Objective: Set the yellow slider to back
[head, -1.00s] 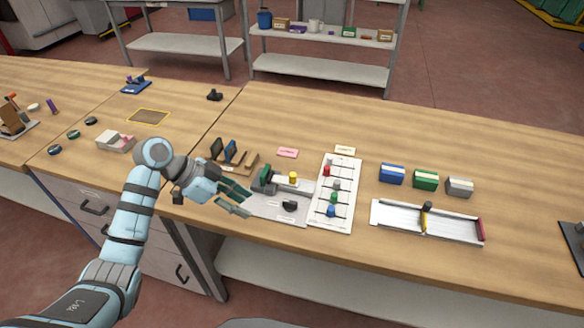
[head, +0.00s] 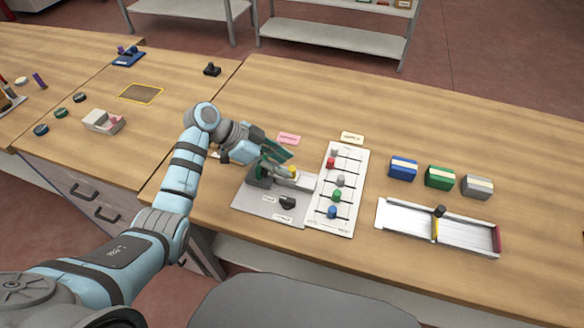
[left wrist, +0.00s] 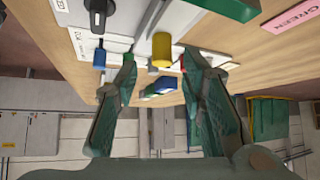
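A yellow cylindrical knob (head: 292,171) stands on a small grey device (head: 300,184) on the bench, left of the white slider panel. In the left wrist view the yellow knob (left wrist: 161,50) shows upright between my fingertips, a little beyond them, with a gap on each side. My left gripper (head: 282,163) reaches over the device from the left, its green fingers spread apart. It also shows open and empty in the left wrist view (left wrist: 160,70). Its fingers partly hide the device and the knob's surroundings in the head view. My right gripper is not in view.
The white panel (head: 322,218) carries several red, grey, green and blue knobs on rails. A black knob (head: 287,202) sits on the device's grey base plate. A long white tray (head: 465,234) with a yellow crossbar and several blocks stand to the right.

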